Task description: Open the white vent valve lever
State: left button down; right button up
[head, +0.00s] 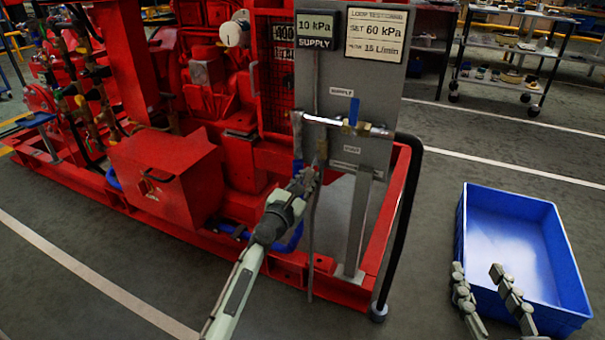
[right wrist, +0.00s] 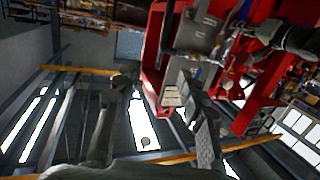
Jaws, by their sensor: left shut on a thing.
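My left gripper (head: 306,178) is at the left edge of the grey panel (head: 378,84), below the silver horizontal pipe (head: 372,130). It is shut on a small part at the vertical line there, which appears to be the white vent valve lever; the fingers hide most of it. A small brass fitting (head: 322,150) shows just above the fingers. A blue lever (head: 353,112) stands upright on the horizontal pipe. My right gripper (head: 478,270) is open and empty by the blue crate; its spread fingers show in the right wrist view (right wrist: 160,98).
The red pumpset frame (head: 398,205) surrounds the panel foot. A black hose (head: 405,220) curves down the panel's right side. The blue crate (head: 463,225) stands on the floor at right. Displays read 10 kPa supply and set 60 kPa. The floor between panel and crate is clear.

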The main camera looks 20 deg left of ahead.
pick_arm(q)
jog(key=shift+d+n+p, duration=0.35)
jog(key=shift+d+n, duration=0.55)
jog(key=shift+n, duration=0.6)
pick_arm(e)
jog(key=shift+s+d+f+g+h, duration=0.15)
jog(key=shift+d+f+g, duration=0.25)
jog(key=shift+f, duration=0.25)
jog(key=shift+d+f+g+h, duration=0.25)
jog(key=shift+d+f, duration=0.1)
jog(key=shift+f, duration=0.3)
jog(key=shift+s+d+f+g+h, duration=0.1)
jog(key=shift+d+f+g, duration=0.3)
jog(key=shift+f, duration=0.25)
pick_arm(q)
jog(key=c, duration=1.4)
grip_release()
jog(key=shift+f, duration=0.1)
jog(key=shift+c, duration=0.2)
jog(key=shift+a, duration=0.1)
pick_arm(e)
jog(key=shift+f, duration=0.1)
